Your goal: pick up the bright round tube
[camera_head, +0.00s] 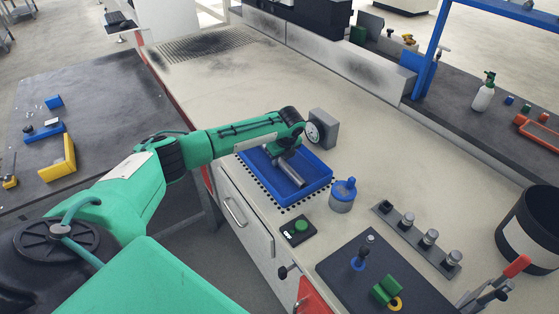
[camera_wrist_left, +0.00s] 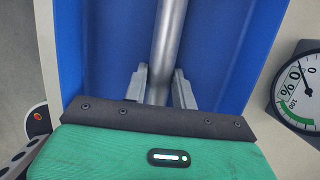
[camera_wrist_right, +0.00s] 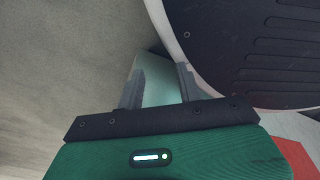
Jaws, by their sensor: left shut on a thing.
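A bright round metal tube (camera_head: 291,173) lies in a blue tray (camera_head: 291,204), slanting across it. In the left wrist view the tube (camera_wrist_left: 170,32) runs up from between the two fingers of my left gripper (camera_wrist_left: 160,72), which is shut on it. In the head view my left gripper (camera_head: 284,155) reaches down into the tray at the tube's far end, and its fingers are mostly hidden by the wrist. My right gripper (camera_wrist_right: 158,78) shows only in its own wrist view, with its fingers apart and no held thing visible.
A dial gauge (camera_head: 322,129) stands close behind the tray. A blue-topped container (camera_head: 343,195) and a green button box (camera_head: 295,231) are near its right and front. A rack with several metal cylinders (camera_head: 417,238) is farther right. The bench behind is clear.

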